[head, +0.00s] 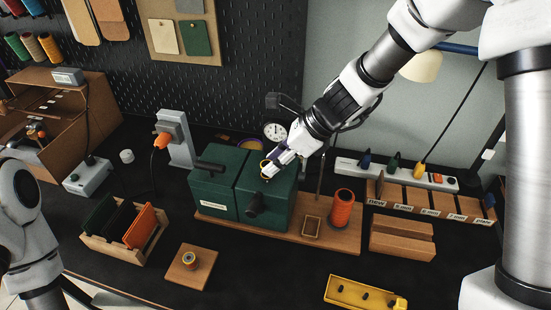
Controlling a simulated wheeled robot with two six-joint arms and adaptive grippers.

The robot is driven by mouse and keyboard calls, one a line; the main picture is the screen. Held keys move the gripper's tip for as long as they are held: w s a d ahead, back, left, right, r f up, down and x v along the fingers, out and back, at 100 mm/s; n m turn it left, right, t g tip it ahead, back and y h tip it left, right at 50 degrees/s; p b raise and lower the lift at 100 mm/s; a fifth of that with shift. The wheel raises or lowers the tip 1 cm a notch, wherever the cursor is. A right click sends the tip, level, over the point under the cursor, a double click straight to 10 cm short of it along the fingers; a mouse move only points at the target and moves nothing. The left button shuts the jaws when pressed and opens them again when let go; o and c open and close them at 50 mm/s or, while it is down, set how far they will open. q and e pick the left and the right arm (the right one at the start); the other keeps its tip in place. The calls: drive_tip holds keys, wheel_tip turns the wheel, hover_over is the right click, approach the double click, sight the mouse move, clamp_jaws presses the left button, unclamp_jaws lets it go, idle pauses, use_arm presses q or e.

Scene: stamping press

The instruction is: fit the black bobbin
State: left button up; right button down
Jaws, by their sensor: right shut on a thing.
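My right gripper (275,165) reaches in from the upper right, over the top of the green press housing (212,190). Another small brass-rimmed bobbin (190,260) stands on a square wooden block at the front. Only part of my left arm shows at the left edge; its gripper is out of view.
The housing stands on a wooden base (320,234) with an orange thread spool (342,209). A wooden rack (94,246) of coloured plates is at left, a yellow tray (348,293) at front right. A grooved wooden block (402,243) lies right. A clock (274,131) stands behind.

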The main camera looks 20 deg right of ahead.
drive_tip(key=shift+f+b, duration=0.5)
drive_tip(key=shift+f, duration=0.2)
drive_tip(key=shift+f, duration=0.15)
drive_tip(key=c, duration=0.7)
unclamp_jaws()
drive_tip(key=v, duration=1.2)
drive_tip(key=shift+d, duration=0.1)
